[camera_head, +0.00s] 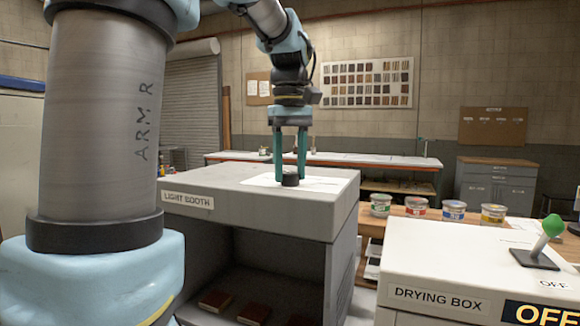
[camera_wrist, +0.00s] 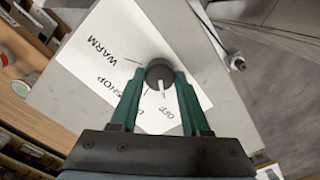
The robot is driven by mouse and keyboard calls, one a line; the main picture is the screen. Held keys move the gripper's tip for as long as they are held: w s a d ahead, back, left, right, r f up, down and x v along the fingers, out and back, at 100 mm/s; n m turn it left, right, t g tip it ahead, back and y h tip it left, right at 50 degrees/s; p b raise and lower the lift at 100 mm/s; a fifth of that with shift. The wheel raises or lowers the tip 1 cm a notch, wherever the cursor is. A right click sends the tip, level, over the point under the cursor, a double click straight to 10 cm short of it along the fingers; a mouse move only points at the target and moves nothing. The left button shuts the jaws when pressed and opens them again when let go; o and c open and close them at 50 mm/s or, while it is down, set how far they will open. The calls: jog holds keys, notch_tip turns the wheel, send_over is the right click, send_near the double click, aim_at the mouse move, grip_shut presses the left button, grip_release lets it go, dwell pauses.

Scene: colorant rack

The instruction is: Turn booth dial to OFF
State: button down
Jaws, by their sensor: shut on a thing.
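The dial is a small dark round knob (camera_head: 290,180) on a white label sheet (camera_head: 325,183), on top of the grey light booth (camera_head: 270,212). My gripper (camera_head: 290,175) points down from above, with its two teal fingers shut on the knob's sides. The wrist view shows the knob (camera_wrist: 158,70) between the fingertips. Its white pointer mark is toward the OFF label, at the lower side of that picture. WARM and SHOP are readable to the left; another label is partly hidden by the left finger.
The white drying box (camera_head: 430,262), with a green-knobbed lever (camera_head: 550,226), stands at the right. Dark red-brown blocks lie inside the booth's open front.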

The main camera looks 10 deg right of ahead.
aim_at(290, 173)
jog(key=shift+c, duration=1.9)
grip_release()
notch_tip(290, 173, up, 11)
jog(key=b, duration=0.1)
jog(key=shift+f, duration=0.1)
